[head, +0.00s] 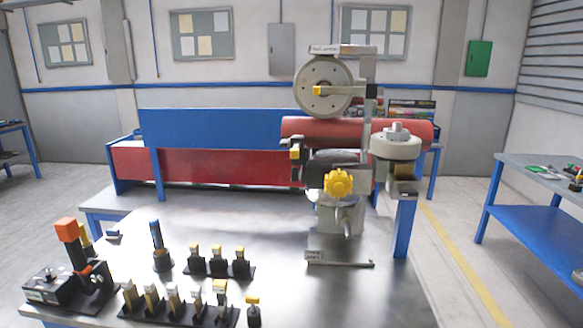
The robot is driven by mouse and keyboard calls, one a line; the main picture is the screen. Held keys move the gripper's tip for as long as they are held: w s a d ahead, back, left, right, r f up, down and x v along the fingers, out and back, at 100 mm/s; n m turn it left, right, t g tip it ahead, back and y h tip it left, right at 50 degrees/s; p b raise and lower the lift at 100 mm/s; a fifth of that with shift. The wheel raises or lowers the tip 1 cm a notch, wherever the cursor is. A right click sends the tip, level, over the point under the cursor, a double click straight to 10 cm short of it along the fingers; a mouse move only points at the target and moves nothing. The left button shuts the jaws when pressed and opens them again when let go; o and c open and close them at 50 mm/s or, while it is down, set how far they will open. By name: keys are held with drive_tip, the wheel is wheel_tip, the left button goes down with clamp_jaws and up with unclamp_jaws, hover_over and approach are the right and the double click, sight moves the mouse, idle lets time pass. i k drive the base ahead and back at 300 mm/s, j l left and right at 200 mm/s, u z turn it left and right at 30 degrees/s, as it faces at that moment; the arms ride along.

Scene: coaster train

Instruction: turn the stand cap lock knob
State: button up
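A grey machine on a stand (341,215) rises from the metal table. A yellow lobed knob (338,183) is on its front, below the red roller (345,131). A pale round cap-like part (396,147) with a small raised top sits to the right of the yellow knob. A large grey disc (323,87) with a small yellow handle is at the top. I cannot tell for certain which part is the stand cap lock knob; the yellow lobed one is the clearest knob. My gripper is not in view.
The metal table (385,290) is clear around the stand's foot. Black racks with yellow-topped pieces (180,304) and a black fixture with an orange top (68,265) stand front left. A blue-handled tool (160,247) stands behind them. A side bench (540,170) is at right.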

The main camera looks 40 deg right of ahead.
sight(296, 174)
drive_tip(key=i+j+z, duration=0.25)
drive_tip(key=j+z, duration=0.2)
drive_tip(key=i+j+z, duration=0.25)
drive_tip(key=j+z, duration=0.2)
drive_tip(key=i+j+z, duration=0.1)
drive_tip(key=j+z, duration=0.8)
drive_tip(key=j, duration=0.15)
drive_tip(key=j+z, duration=0.45)
drive_tip(key=k+j+z, duration=0.2)
drive_tip(key=j+z, duration=0.25)
drive_tip(key=j, duration=0.2)
drive_tip(key=k+j+z, duration=0.2)
drive_tip(key=j+z, duration=0.2)
drive_tip(key=j, duration=0.1)
